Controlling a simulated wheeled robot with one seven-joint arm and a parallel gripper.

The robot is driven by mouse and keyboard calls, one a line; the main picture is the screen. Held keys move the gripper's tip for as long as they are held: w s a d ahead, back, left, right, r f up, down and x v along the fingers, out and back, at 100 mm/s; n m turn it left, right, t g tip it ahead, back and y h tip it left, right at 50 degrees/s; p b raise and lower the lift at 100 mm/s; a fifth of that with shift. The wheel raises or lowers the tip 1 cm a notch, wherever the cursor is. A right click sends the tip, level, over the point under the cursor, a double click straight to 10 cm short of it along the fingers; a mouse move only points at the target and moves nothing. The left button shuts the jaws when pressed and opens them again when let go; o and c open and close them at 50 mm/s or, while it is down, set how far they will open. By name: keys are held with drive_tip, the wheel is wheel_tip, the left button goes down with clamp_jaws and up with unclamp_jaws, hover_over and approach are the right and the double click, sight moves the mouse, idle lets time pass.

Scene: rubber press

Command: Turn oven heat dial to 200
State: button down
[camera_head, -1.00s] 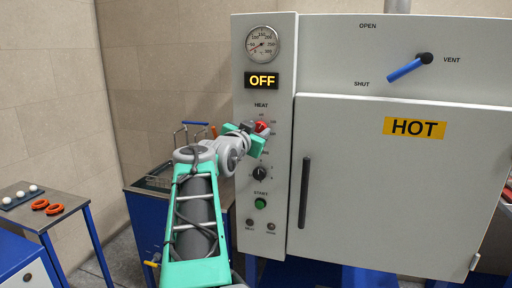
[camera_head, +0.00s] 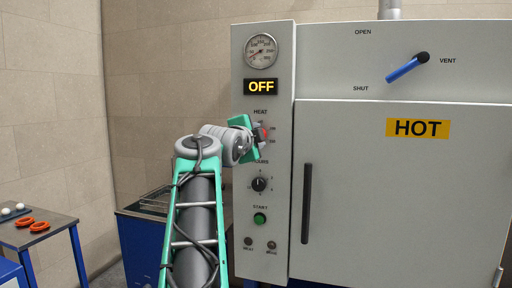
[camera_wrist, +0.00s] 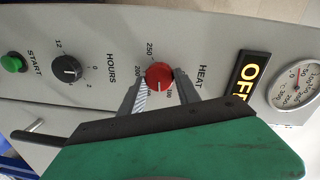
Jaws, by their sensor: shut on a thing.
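The red heat dial (camera_wrist: 158,75) sits on the grey oven panel (camera_wrist: 108,40) under the HEAT label. The wrist view is turned sideways and shows 250, 200 and 100 printed around the dial. My gripper (camera_wrist: 160,80) is shut on the dial, with one finger on each side of it. A pale pointer mark on the dial is too small to read surely. In the head view my gripper (camera_head: 258,140) covers most of the dial (camera_head: 265,132) and part of its scale. The display (camera_head: 261,87) reads OFF.
The hours dial (camera_head: 259,184) and green start button (camera_head: 260,218) are below. A gauge (camera_head: 261,51) is above. The oven door handle (camera_head: 306,203) stands to the right, below a blue vent lever (camera_head: 408,68). A side table (camera_head: 40,233) holds orange rings (camera_head: 39,226).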

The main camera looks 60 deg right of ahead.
drive_tip(key=m+t+b, duration=0.1)
drive_tip(key=m+b, duration=1)
drive_tip(key=m, duration=0.7)
drive_tip(key=shift+f, duration=0.15)
drive_tip(key=shift+m, duration=0.3)
drive_tip(key=c, duration=0.9)
unclamp_jaws()
drive_tip(key=shift+f, duration=0.1)
drive_tip(key=shift+o, duration=0.2)
drive_tip(key=b+v, duration=0.1)
drive_tip(key=v, duration=0.6)
drive_tip(key=shift+a, duration=0.4)
